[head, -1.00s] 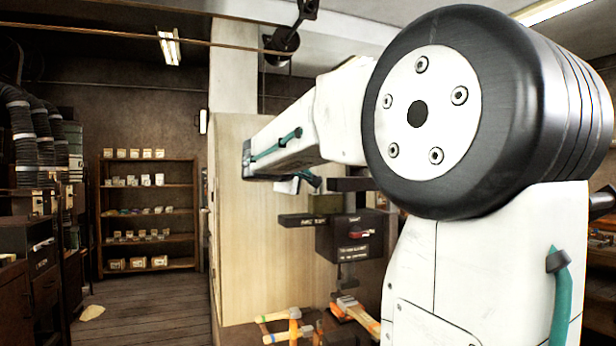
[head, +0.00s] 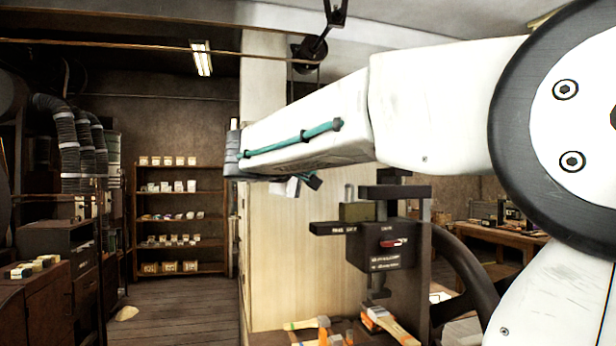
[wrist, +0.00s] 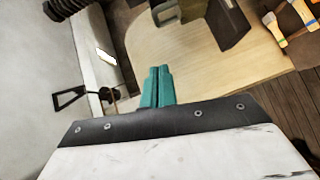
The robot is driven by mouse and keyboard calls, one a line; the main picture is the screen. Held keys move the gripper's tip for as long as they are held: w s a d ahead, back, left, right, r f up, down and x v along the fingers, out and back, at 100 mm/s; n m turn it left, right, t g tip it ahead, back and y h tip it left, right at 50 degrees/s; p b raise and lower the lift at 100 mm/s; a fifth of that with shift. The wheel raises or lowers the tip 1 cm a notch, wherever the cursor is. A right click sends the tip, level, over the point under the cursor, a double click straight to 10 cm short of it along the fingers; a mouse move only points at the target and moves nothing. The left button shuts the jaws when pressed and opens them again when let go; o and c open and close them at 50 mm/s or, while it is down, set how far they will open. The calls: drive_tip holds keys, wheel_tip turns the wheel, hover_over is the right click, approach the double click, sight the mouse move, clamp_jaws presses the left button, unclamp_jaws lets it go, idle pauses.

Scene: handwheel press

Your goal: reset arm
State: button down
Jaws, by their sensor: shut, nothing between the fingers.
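My gripper (wrist: 158,86) shows in the wrist view as two teal fingers lying side by side, shut and empty. In the head view my pale forearm stretches leftward across the picture, above and in front of the press; the fingers cannot be made out there. The press (head: 385,246) is a dark block on an upright, with a red-marked label on its front. Its dark handwheel (head: 468,275) stands to the right, partly hidden by my arm. My gripper is apart from both.
A pale wooden panel (head: 287,262) stands left of the press. Brushes or hammers with orange parts (head: 390,325) lie below the press. A shelf (head: 180,205) with small boxes stands at the back left. The plank floor (head: 180,318) before it is mostly clear.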

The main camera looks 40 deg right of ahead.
idle(0.3)
wheel_tip(320, 180, down, 10)
drive_tip(key=s+a+g+y, duration=0.2)
drive_tip(key=s+y, duration=0.1)
drive_tip(key=s+a+f+m+g+y, duration=0.1)
drive_tip(key=s+a+f+m+y, duration=0.1)
drive_tip(key=s+a+f+y, duration=1)
drive_tip(key=s+a+f, duration=0.9)
drive_tip(key=a+f, duration=0.1)
drive_tip(key=f, duration=0.1)
drive_tip(key=shift+g+y, duration=0.3)
drive_tip(key=shift+g, duration=0.1)
